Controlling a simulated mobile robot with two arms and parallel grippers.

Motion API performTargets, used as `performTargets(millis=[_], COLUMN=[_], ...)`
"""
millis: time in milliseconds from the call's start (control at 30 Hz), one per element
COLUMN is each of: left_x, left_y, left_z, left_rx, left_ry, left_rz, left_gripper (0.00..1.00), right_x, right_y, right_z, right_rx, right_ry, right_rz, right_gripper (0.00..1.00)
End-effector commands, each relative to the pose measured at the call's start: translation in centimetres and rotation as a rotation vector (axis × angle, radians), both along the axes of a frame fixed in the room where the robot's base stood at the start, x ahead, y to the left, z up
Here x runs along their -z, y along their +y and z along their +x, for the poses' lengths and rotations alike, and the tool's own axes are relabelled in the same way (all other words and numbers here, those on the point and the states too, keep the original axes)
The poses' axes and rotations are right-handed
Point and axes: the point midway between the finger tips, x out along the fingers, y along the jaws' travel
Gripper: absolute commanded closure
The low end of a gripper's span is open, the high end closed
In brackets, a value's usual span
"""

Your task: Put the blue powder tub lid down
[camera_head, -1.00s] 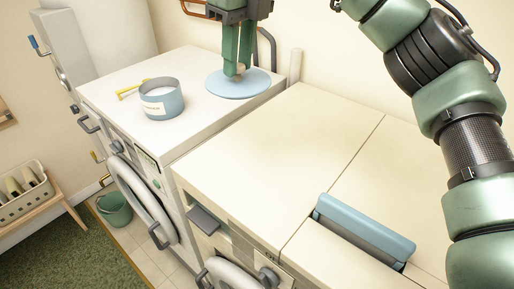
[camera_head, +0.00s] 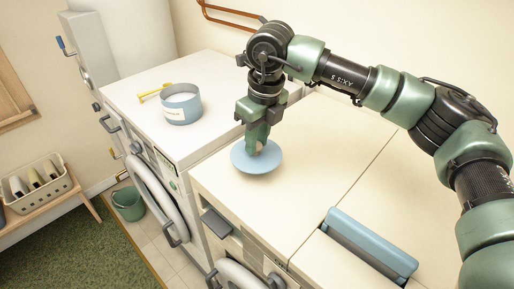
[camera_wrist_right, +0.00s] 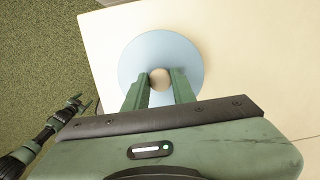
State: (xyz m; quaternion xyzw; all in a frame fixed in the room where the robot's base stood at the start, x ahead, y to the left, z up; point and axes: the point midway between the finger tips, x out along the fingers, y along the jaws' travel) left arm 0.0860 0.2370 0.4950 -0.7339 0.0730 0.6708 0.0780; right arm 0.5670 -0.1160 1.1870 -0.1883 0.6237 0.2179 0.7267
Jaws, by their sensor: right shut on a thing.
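The blue powder tub lid (camera_head: 242,160) is a round light-blue disc with a pale knob. My right gripper (camera_head: 259,146) points down and is shut on the knob. The lid is over the near-left part of the cream machine top; I cannot tell whether it touches the surface. In the right wrist view the lid (camera_wrist_right: 190,55) lies beyond the fingers (camera_wrist_right: 160,82), with the knob between them. The blue powder tub (camera_head: 181,110) stands uncovered on the white washer, white powder inside. My left gripper (camera_wrist_right: 80,104) shows small at the left of the wrist view, fingers apart and empty.
A yellow scoop-like item (camera_head: 152,93) lies beside the tub on the white washer top (camera_head: 135,90). The cream top (camera_head: 340,130) is clear around the lid. A blue-grey handle-like bar (camera_head: 370,243) is raised at the front right. A green bucket (camera_head: 128,204) stands on the floor.

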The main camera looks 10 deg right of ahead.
Motion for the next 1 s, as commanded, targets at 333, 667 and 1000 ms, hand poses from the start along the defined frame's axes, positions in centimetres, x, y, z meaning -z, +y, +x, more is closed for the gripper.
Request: performTargets(millis=[333, 667, 1000], left_x=[-1.3, -0.9, -1.0], left_y=[-0.3, -0.3, -0.3], left_z=[0.0, 0.1, 0.2], left_rx=[0.001, 0.002, 0.002], left_ry=[-0.001, -0.001, -0.002], left_rz=[-0.003, -0.003, -0.003], left_gripper=[0.31, 0.31, 0.31], right_x=[3.8, 4.0, 3.9], right_y=[-0.1, 0.0, 0.0], right_z=[-0.1, 0.0, 0.0], right_rx=[0.000, 0.000, 0.000], right_ry=[0.002, 0.001, 0.001], right_rz=[-0.001, -0.001, -0.001], right_gripper=[1.00, 0.66, 0.53])
